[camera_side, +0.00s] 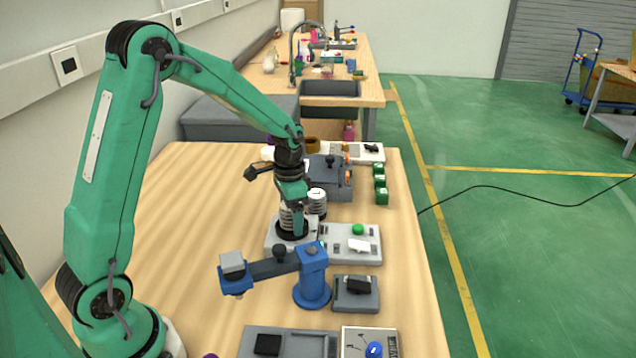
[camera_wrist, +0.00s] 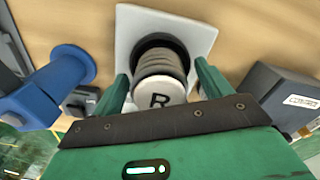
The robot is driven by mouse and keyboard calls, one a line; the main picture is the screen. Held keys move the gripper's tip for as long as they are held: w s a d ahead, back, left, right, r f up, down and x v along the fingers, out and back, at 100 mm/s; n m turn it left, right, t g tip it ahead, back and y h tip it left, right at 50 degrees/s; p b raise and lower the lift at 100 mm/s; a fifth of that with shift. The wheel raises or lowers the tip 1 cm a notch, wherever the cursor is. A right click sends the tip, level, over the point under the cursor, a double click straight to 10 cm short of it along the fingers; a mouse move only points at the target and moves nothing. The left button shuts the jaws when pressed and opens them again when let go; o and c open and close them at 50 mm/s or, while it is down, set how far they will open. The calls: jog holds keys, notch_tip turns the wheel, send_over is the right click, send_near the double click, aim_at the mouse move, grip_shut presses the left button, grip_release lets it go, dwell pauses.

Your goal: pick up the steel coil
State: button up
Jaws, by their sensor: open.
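The steel coil (camera_wrist: 160,72) is a ribbed grey cylinder with a white cap marked R. It stands in a black ring on a pale square base (camera_wrist: 125,22), and in the side view the coil (camera_side: 286,216) is partly hidden by my gripper. My gripper (camera_side: 291,226) points down over it. In the wrist view, the fingers of my gripper (camera_wrist: 163,82) are open, one on each side of the coil. I cannot tell whether either finger touches it. A similar capped coil (camera_side: 316,203) stands just to the right in the side view.
A blue jointed stand (camera_side: 312,275) is close in front of the base. A panel with a green button (camera_side: 358,230) lies to the right. A grey machine (camera_side: 333,178) and green blocks (camera_side: 380,185) stand behind. The left of the table (camera_side: 190,230) is clear.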

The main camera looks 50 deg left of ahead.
jog(key=c, duration=1.2)
jog(key=shift+r, duration=0.1)
jog(key=shift+r, duration=0.75)
notch_tip(320, 180, up, 2)
jog(key=shift+r, duration=0.2)
jog(key=s+d+r, duration=0.4)
jog(key=d+r, duration=0.3)
jog(key=d, duration=0.4)
